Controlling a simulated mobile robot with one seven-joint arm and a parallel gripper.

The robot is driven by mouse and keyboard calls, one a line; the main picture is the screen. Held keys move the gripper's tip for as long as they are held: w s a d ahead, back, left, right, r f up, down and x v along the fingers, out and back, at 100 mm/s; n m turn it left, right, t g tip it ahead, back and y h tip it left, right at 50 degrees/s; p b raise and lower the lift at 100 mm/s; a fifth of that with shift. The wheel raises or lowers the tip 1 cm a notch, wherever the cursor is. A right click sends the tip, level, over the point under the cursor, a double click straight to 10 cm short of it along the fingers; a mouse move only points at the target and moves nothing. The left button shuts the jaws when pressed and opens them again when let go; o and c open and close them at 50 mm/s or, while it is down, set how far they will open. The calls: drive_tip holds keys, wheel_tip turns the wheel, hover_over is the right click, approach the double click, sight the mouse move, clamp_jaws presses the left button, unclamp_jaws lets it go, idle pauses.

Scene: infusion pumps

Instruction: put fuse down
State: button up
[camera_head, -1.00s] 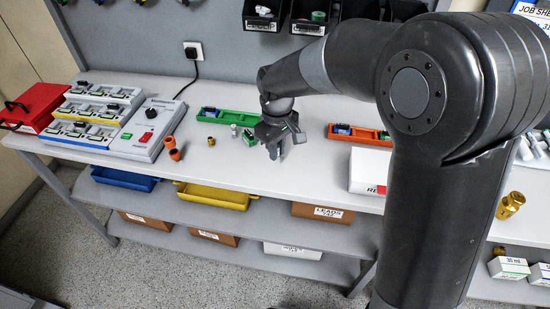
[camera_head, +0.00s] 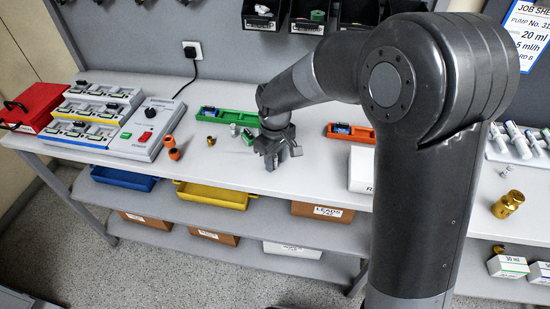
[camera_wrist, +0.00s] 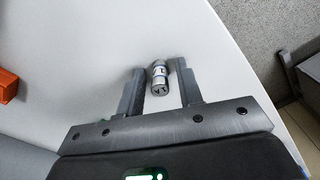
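The fuse (camera_wrist: 158,80) is a short silver cylinder with a pale, green-marked band. In the wrist view it lies between my gripper's two fingertips (camera_wrist: 159,85), over the white bench top. A narrow gap shows on each side of it, so the fingers look open around it rather than pressed on it. In the head view my gripper (camera_head: 281,160) points down, low over the bench near its front part. The fuse is hidden there. Whether the fuse rests fully on the surface is hard to tell.
A green tray (camera_head: 222,115) and an orange tray (camera_head: 340,137) lie behind my gripper. Orange pieces (camera_head: 170,147), a grey control box (camera_head: 147,131) and racks (camera_head: 90,115) stand to the left. A white box (camera_head: 361,170) stands right. Bench around my gripper is mostly clear.

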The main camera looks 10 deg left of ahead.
sight(275, 157)
drive_tip(key=shift+o, duration=0.3)
wheel_tip(275, 157, up, 12)
drive_tip(key=s+d+r+m+t, duration=0.1)
drive_tip(key=s+d+r+m, duration=0.25)
drive_tip(key=d, duration=0.35)
drive_tip(key=s+d+r+m+t, duration=0.2)
drive_tip(key=s+d+r, duration=0.15)
drive_tip(key=d, duration=0.35)
drive_tip(key=s+d+m+t, duration=0.2)
drive_tip(key=s+d+m, duration=0.4)
drive_tip(key=s+d, duration=0.6)
drive_tip(key=shift+f+t, duration=0.25)
drive_tip(key=shift+t, duration=0.05)
